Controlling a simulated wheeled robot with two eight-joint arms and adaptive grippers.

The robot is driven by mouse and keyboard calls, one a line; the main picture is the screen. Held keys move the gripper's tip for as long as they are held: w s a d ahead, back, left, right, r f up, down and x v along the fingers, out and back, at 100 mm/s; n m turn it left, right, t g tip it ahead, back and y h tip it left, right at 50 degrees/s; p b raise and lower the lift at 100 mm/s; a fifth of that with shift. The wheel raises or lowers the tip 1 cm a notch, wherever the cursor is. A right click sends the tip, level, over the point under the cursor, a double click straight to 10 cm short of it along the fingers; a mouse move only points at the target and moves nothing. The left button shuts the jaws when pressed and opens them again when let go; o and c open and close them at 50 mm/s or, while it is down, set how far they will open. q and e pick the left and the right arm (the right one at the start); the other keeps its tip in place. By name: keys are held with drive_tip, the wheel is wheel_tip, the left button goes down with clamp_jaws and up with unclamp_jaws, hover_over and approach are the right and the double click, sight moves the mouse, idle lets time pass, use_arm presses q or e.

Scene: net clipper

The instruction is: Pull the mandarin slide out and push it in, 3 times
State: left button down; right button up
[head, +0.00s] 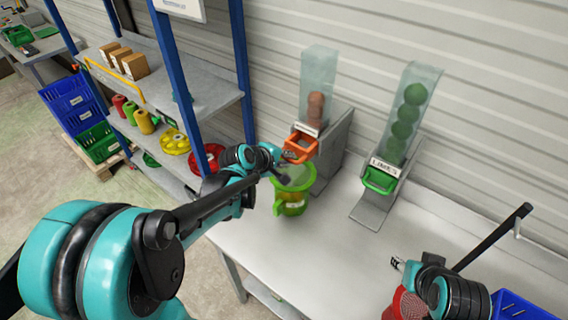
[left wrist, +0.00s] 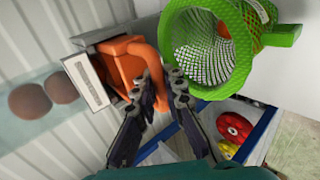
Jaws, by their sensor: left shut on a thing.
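The orange mandarin slide (head: 300,147) sits at the foot of the left clear dispenser (head: 318,80), which holds round orange-brown fruit. The slide also shows in the left wrist view (left wrist: 122,64), beside a white label plate. My left gripper (head: 284,168) is at the slide's front. In the left wrist view its fingers (left wrist: 166,92) are shut on the orange handle, which runs between them. How far the slide is pulled out I cannot tell. My right gripper (head: 400,264) is low at the right, away from the dispensers; its fingers are too small to read.
A green netted basket (head: 292,202) is just below the slide, close to my left gripper; it also shows in the left wrist view (left wrist: 283,35). The limes dispenser (head: 404,120) with a green slide (head: 379,181) stands to the right. A shelf (head: 212,97) is at the left.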

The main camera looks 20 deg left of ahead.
sight(295, 149)
use_arm(q)
drive_tip(key=shift+w+d+b, duration=0.1)
drive_tip(key=shift+w+d, duration=0.15)
drive_tip(key=shift+w, duration=0.55)
drive_tip(key=shift+w+d+b, duration=0.15)
drive_tip(key=shift+w+d, duration=0.15)
drive_tip(key=shift+w, duration=0.5)
drive_tip(key=shift+w+d+b, duration=0.1)
drive_tip(key=shift+w+d, duration=0.15)
drive_tip(key=shift+w, duration=0.55)
drive_tip(key=c, duration=1.5)
unclamp_jaws()
drive_tip(key=shift+a, duration=0.1)
drive_tip(key=shift+c, duration=0.2)
drive_tip(key=shift+s, duration=0.1)
drive_tip(key=v, duration=0.8)
